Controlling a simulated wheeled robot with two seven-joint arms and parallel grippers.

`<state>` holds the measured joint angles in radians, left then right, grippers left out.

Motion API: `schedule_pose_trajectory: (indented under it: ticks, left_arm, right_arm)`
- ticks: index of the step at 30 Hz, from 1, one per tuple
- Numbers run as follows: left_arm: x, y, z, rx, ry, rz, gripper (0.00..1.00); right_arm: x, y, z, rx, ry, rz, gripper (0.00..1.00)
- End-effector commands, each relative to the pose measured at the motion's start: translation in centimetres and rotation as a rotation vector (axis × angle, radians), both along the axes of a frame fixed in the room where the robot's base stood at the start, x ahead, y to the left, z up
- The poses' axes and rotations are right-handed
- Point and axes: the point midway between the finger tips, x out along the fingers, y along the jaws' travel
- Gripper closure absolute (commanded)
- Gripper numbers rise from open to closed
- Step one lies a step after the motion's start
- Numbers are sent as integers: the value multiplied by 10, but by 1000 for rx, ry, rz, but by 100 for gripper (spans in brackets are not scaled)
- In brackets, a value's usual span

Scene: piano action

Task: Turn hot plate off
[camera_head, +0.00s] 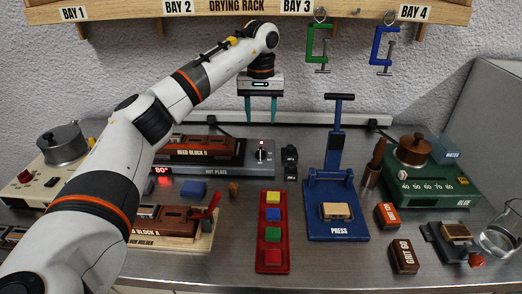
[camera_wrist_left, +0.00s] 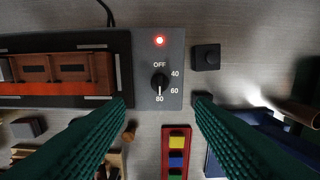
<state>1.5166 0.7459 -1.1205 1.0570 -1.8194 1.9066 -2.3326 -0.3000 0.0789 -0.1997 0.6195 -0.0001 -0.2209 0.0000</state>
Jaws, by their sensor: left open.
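The grey hot plate (camera_head: 245,165) stands at the centre left of the bench, with a block labelled Reed Block D (camera_head: 195,152) on it. Its black dial (camera_head: 260,154) is at the right end. In the left wrist view the dial (camera_wrist_left: 159,82) has its white pointer at 80, away from OFF. A red light (camera_wrist_left: 159,41) glows above it. A red display (camera_head: 161,170) reads 80°. My left gripper (camera_head: 261,110) is open and empty, above and apart from the dial. In the left wrist view its dark green fingers (camera_wrist_left: 160,115) flank the dial's area. My right gripper is not in view.
Small black blocks (camera_head: 290,162) sit right of the dial. The blue press (camera_head: 337,215) stands further right, beside the green glue pot (camera_head: 430,180). A red tray (camera_head: 272,250) of coloured blocks lies in front. The drying rack (camera_head: 240,12) hangs above.

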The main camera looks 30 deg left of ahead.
Motion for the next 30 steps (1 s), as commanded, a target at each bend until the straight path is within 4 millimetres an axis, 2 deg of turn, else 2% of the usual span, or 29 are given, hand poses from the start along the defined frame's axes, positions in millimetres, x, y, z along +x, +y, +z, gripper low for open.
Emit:
schedule_pose_trajectory:
  ticks: [9,15,21,29,30]
  left_arm:
    - [-1,0,-61,0,5,1,50]
    - [-1,0,-92,-1,3,1,50]
    - [-1,0,-106,0,1,1,50]
    - [-1,0,-108,0,1,1,50]
    - [-1,0,-108,-1,1,1,54]
  right_arm:
    - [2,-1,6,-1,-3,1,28]
    - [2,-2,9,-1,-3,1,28]
    - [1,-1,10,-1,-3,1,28]
    - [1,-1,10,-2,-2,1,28]
    - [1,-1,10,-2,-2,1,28]
